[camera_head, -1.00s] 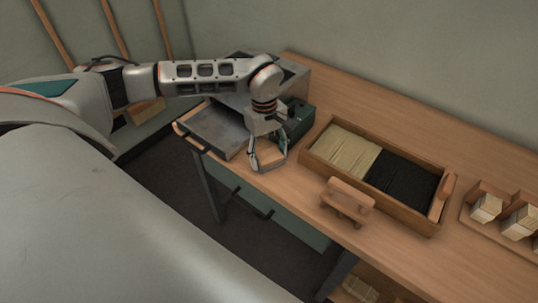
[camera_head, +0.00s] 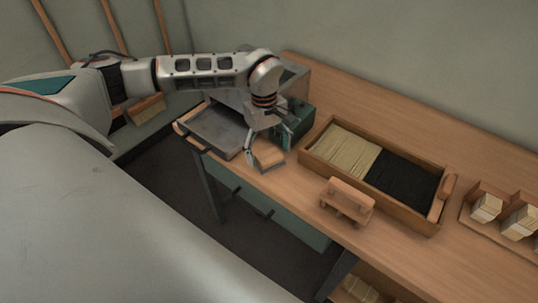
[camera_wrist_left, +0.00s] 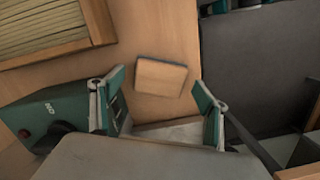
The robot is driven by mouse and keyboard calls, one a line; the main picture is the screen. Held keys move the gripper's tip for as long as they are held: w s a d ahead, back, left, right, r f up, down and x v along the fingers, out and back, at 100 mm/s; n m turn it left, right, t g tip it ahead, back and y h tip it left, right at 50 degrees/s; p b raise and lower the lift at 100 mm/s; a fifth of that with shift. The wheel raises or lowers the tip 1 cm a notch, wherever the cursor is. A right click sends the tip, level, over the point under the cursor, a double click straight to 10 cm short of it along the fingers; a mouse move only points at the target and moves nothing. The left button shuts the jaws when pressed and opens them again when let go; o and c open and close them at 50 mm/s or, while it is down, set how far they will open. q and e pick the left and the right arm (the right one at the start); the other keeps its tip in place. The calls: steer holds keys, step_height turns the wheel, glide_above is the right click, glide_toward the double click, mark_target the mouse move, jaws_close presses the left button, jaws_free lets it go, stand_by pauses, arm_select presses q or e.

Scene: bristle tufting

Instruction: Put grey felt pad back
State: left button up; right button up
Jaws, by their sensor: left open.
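A small wooden block (camera_head: 269,158) lies on the bench near its front edge. In the left wrist view the block (camera_wrist_left: 161,78) has a thin dark grey layer along one edge, which may be the grey felt pad; most of that layer is hidden. My left gripper (camera_head: 268,148) is open just above the block, with its fingers apart on either side. In the left wrist view my left gripper (camera_wrist_left: 158,82) holds nothing and the block lies between its fingertips. My right gripper is not in view.
A grey metal tray (camera_head: 215,128) is left of the block. A green device (camera_head: 296,122) stands behind it. A wooden box (camera_head: 400,220) of pale and black bristles is to the right, with a small wooden stand (camera_head: 347,200) in front. The bench's back right is clear.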

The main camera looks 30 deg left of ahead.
mark_target(266, 152)
arm_select(q)
step_height(266, 152, up, 10)
steer(key=a, duration=0.1)
steer(key=shift+w+r, duration=0.2)
steer(key=shift+w, duration=0.05)
steer(key=shift+s+f, duration=0.1)
stand_by(0.4)
